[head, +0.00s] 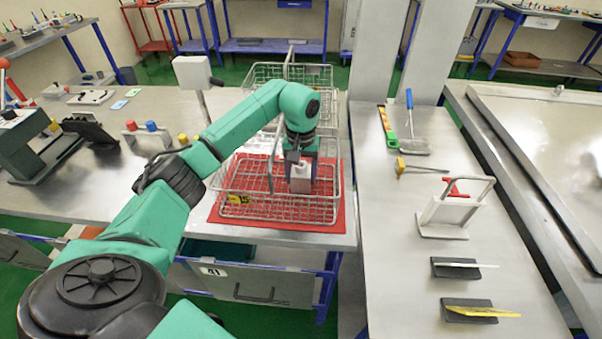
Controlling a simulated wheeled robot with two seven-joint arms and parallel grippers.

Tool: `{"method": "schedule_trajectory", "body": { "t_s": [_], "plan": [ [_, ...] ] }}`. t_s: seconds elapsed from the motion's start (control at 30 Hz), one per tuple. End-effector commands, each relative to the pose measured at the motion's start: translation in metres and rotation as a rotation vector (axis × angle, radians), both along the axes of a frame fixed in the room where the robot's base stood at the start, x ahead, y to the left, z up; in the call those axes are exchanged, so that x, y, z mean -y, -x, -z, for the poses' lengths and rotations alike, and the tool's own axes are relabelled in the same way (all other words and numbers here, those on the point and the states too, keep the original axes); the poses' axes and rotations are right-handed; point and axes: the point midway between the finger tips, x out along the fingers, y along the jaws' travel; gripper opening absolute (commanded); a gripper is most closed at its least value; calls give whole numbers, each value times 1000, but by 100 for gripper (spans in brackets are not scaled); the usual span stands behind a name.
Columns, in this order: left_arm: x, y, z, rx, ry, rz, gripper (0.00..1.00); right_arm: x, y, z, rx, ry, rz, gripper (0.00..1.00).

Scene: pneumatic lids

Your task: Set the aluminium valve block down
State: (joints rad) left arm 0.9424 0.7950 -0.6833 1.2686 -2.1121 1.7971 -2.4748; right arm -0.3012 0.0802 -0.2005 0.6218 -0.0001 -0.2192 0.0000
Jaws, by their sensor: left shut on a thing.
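The aluminium valve block (300,180) is a small pale grey block in the head view. My left gripper (300,165) points down and is shut on it, inside the outline of the near wire basket (268,213). I cannot tell whether the block touches the basket floor. The basket stands on a red mat (341,226) at the right end of the left bench. My arm hides part of the basket's back left side. My right gripper is not in view.
A second wire basket (262,73) stands behind. The basket's wire walls surround my gripper. The right bench (385,270) holds a blue-handled tool (409,105), a grey stand (446,215) and two dark holders (460,268). A grey column (378,50) rises between the benches.

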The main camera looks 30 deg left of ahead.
Motion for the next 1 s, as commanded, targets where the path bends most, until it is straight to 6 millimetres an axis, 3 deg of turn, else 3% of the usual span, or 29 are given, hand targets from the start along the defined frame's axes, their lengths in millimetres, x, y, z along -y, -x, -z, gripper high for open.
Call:
{"method": "schedule_trajectory", "body": {
  "t_s": [0.3,0.33,0.37,0.77,1.0],
  "plan": [
    [0,-1,5,4,1,1,0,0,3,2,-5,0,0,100],
    [0,0,6,2,0,0,69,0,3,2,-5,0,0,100],
    [0,0,5,3,1,0,77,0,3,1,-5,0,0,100],
    [0,-1,-1,4,0,1,77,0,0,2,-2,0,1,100],
    [0,-2,-40,8,0,2,77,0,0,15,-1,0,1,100]
  ]
}}
